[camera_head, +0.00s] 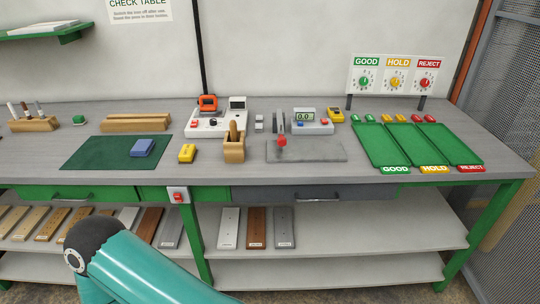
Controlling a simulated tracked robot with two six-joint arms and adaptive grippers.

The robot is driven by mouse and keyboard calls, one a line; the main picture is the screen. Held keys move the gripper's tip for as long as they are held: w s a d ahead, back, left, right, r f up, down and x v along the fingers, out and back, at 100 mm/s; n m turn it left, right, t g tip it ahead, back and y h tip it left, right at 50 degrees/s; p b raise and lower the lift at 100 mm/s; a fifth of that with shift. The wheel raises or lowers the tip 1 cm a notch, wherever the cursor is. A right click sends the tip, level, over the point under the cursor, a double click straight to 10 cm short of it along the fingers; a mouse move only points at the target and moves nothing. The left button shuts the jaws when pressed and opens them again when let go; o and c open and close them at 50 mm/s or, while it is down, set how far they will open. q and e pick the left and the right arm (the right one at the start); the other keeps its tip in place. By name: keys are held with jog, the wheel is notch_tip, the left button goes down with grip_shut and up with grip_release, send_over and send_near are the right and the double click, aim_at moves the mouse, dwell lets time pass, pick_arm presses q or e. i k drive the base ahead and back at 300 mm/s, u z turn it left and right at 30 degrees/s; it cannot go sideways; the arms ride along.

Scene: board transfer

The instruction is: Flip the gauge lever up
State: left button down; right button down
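The gauge stands on the workbench right of centre, with a small display (305,115) reading about 0.0 and a grey upright part (279,122). A red knob (281,141), which looks like the end of the gauge lever, sits low in front of the upright, over a flat grey plate (326,151). The lever's arm is too small to make out clearly. A teal link of my own arm shows at the bottom left. Neither of my grippers is in view.
Left of the gauge stand a wooden holder (234,149), a yellow block (187,153) and a white device (209,128). Green trays (381,147) lie to the right under a GOOD/HOLD/REJECT panel (396,75). The bench's front edge before the plate is clear.

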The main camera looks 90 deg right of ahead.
aim_at(282, 141)
jog(key=u, duration=0.5)
jog(key=i, duration=0.15)
jog(key=z, duration=2.05)
jog(key=k, duration=0.6)
jog(key=z, duration=0.25)
jog(key=i, duration=0.5)
jog(key=z, duration=0.05)
